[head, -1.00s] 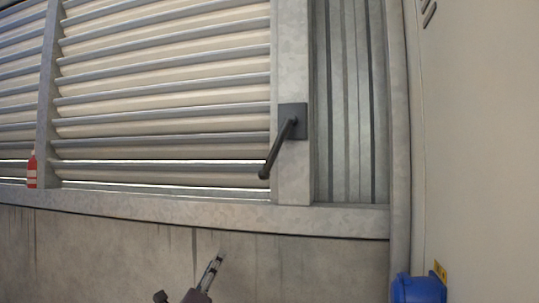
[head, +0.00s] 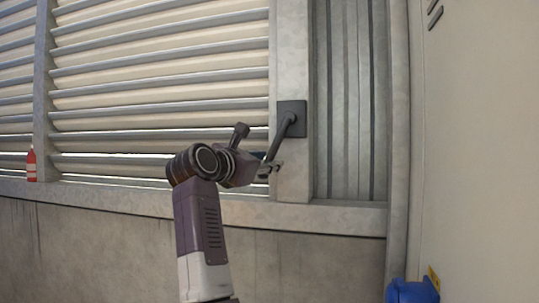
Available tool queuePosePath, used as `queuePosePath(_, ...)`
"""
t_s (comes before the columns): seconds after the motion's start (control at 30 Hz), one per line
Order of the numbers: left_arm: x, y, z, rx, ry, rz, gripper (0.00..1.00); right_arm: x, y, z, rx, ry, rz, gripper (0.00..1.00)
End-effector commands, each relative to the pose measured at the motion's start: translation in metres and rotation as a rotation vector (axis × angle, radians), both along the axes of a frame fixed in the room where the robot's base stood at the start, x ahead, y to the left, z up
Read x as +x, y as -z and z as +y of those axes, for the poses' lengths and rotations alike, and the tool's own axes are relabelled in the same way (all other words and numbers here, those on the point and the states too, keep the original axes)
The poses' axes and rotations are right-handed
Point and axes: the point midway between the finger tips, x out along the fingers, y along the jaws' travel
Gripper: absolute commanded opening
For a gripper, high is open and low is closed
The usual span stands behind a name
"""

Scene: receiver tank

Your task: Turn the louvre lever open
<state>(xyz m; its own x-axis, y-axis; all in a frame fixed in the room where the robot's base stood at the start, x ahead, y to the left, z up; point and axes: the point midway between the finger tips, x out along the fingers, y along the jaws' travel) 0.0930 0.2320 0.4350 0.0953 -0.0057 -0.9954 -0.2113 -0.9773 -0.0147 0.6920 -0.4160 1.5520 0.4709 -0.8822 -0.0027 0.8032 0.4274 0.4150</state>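The louvre lever (head: 279,136) is a dark grey handle on a square plate (head: 292,118), fixed to the pale post at the right end of the louvre slats (head: 160,97). It slants down and to the left from its pivot. My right gripper (head: 269,165) is at the lower part of the lever, with its fingers around or beside the lever's end. Its body hides part of the slats, and the lever's tip is partly covered. I cannot tell whether the fingers have closed on it. My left gripper does not show.
A red bottle (head: 32,164) stands on the ledge at the left. A blue object (head: 412,291) is at the lower right, by a pale cabinet or wall panel (head: 480,150). The concrete wall (head: 90,250) below the ledge is clear.

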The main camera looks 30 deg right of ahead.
Motion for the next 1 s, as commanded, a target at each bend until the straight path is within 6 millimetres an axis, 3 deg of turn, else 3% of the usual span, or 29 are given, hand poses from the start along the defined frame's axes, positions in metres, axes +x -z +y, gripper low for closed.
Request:
queuePosePath(0.17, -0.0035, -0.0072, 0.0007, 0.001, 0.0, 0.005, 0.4, 0.0065, -0.0009, -0.0131, -0.001, 0.001, 0.001, 0.33)
queuePosePath(0.43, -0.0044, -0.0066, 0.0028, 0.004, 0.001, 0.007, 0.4, 0.0077, 0.0004, -0.0144, -0.001, 0.0, 0.0, 0.33)
queuePosePath(0.73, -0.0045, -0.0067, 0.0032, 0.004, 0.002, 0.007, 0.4, 0.0075, 0.0003, -0.0141, -0.001, 0.0, 0.0, 0.01)
queuePosePath(1.0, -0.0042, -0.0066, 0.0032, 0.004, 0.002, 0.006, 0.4, 0.0074, 0.0003, -0.0142, -0.001, 0.0, 0.0, 0.0)
